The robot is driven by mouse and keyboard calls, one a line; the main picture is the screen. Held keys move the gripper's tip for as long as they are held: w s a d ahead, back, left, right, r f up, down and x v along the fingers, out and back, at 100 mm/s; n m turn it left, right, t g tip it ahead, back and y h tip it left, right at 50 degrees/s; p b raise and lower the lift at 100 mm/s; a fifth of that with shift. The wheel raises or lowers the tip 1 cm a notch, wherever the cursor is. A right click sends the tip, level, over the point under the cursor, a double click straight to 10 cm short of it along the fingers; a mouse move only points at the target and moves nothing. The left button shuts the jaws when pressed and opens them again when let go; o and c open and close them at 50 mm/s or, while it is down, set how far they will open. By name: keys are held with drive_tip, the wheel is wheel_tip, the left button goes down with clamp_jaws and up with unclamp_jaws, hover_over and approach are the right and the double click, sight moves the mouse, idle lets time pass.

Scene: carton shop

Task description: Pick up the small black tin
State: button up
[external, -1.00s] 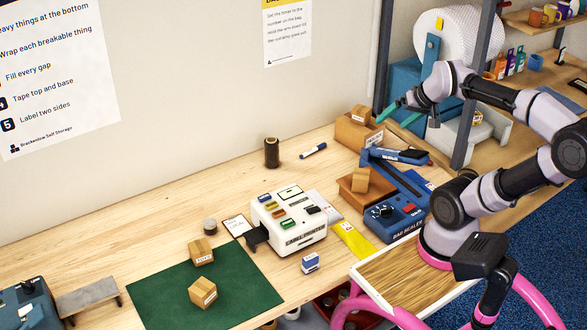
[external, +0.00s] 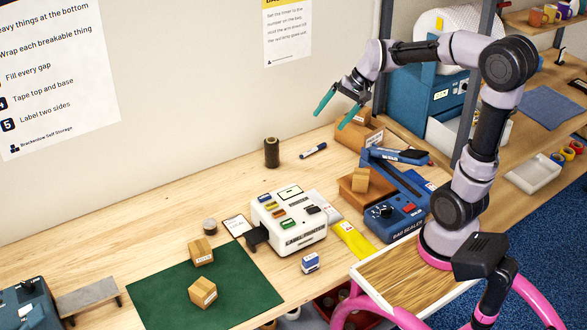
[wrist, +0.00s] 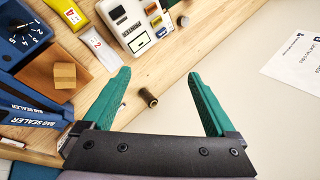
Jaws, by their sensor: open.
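A small, short round tin (external: 210,226) with dark sides and a greyish top stands on the wooden bench, left of the white machine and behind the green mat. A dark round thing at the top of the wrist view (wrist: 183,20) appears to be this tin. A taller dark cylinder (external: 272,152), like a spool, stands near the wall; it shows between my fingers in the wrist view (wrist: 148,97). My gripper (external: 338,107) is open and empty, its green fingers (wrist: 158,73) pointing down above the back of the bench, well right of the tin.
The white machine (external: 290,222) with coloured keys stands mid-bench. The blue bag sealer (external: 395,215) and cardboard boxes (external: 358,133) are at right. Two small cartons (external: 202,292) sit on or at the green mat (external: 160,300). A blue marker (external: 313,150) lies near the spool. The bench's back left is clear.

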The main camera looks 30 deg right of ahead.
drive_tip(key=w+a+f+m+g+y, duration=0.2)
drive_tip(key=w+a+f+m+y, duration=0.1)
drive_tip(key=w+a+f, duration=0.6)
drive_tip(key=w+a+f+m+g+y, duration=0.2)
drive_tip(key=w+a+f, duration=0.45)
drive_tip(key=a, duration=0.35)
drive_tip(key=w+a+f+m+y, duration=0.1)
drive_tip(key=a+f+m, duration=0.2)
drive_tip(key=a+f, duration=0.3)
drive_tip(key=w+a+f+m+y, duration=0.2)
drive_tip(key=a+f, duration=0.1)
drive_tip(key=f, duration=0.5)
approach(210, 226)
drive_tip(key=shift+g, duration=0.4)
drive_tip(key=w+a+f, duration=0.2)
drive_tip(key=f, duration=0.1)
drive_tip(key=shift+a, duration=0.1)
drive_tip(key=shift+s+a, duration=0.1)
drive_tip(key=shift+a, duration=0.45)
drive_tip(key=x, duration=0.6)
drive_tip(key=shift+f, duration=0.1)
clamp_jaws()
